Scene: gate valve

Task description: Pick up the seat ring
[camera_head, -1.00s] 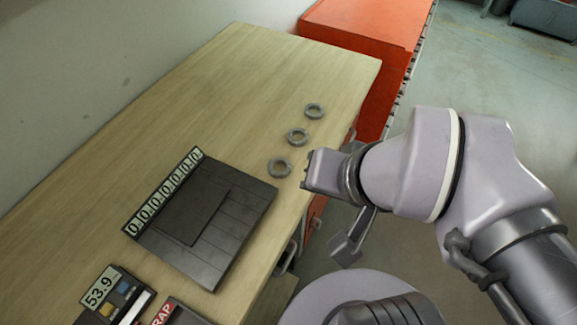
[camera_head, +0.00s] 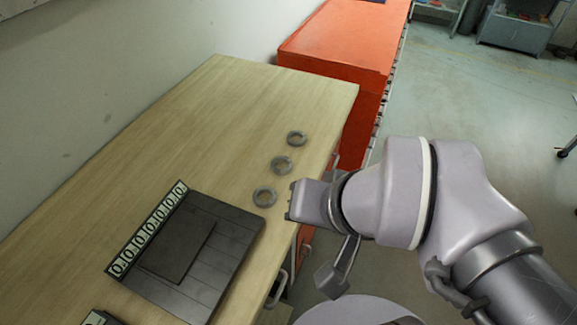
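Three similar grey rings lie flat in a row on the wooden bench near its right edge: a near ring (camera_head: 256,196), a middle ring (camera_head: 274,166) and a far ring (camera_head: 289,139). The picture does not show which one is the seat ring. My gripper (camera_head: 291,202) is just right of the near ring, at the bench's right edge, and looks apart from it. Its fingertips are small and seen from above and behind, so I cannot tell if they are open or shut. I see no ring held in it.
A dark slatted plate with a row of zero digits (camera_head: 190,255) lies on the wooden bench (camera_head: 200,120), left of and nearer than the rings. An orange cabinet (camera_head: 335,55) stands beyond the bench. The bench is clear left of the rings. Open floor lies right.

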